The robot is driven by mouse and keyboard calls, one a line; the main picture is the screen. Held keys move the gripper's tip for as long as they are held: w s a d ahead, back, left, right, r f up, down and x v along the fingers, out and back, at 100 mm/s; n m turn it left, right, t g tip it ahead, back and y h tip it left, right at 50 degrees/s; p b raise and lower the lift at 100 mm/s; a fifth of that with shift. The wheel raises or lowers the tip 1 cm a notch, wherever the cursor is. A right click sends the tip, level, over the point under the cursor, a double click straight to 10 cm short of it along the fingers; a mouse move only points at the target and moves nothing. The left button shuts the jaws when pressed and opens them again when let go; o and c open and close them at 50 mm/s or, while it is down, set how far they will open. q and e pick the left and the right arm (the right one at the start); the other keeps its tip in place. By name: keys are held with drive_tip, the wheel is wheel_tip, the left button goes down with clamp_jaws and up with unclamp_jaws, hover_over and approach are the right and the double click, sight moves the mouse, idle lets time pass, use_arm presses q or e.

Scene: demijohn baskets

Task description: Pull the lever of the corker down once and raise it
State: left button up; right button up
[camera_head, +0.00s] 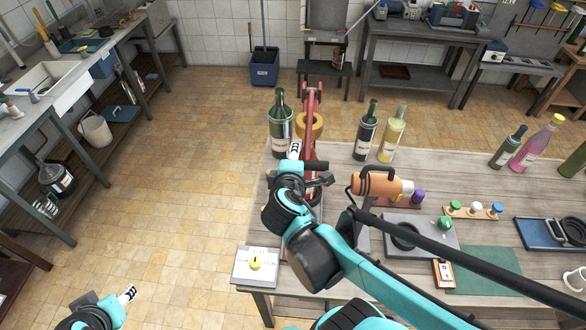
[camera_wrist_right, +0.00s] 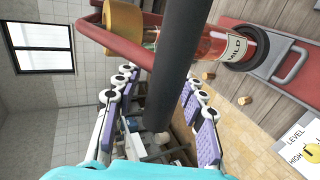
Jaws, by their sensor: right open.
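The red corker (camera_head: 311,100) stands at the table's left end, with a yellow-orange round part (camera_head: 309,125) on it, also seen in the wrist view (camera_wrist_right: 123,28). My left gripper (camera_head: 128,293) is at the lower left, away from the table.
A dark green bottle (camera_head: 281,125) stands close left of the corker. A dark bottle (camera_head: 366,135) and a yellow one (camera_head: 392,137) stand to its right. A copper-coloured cylinder (camera_head: 375,185) is right of my wrist. A white board with a yellow knob (camera_head: 255,264) is at the front left corner.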

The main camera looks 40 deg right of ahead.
drive_tip(key=v, duration=1)
drive_tip(key=shift+s, duration=0.2)
drive_tip(key=shift+a, duration=0.1)
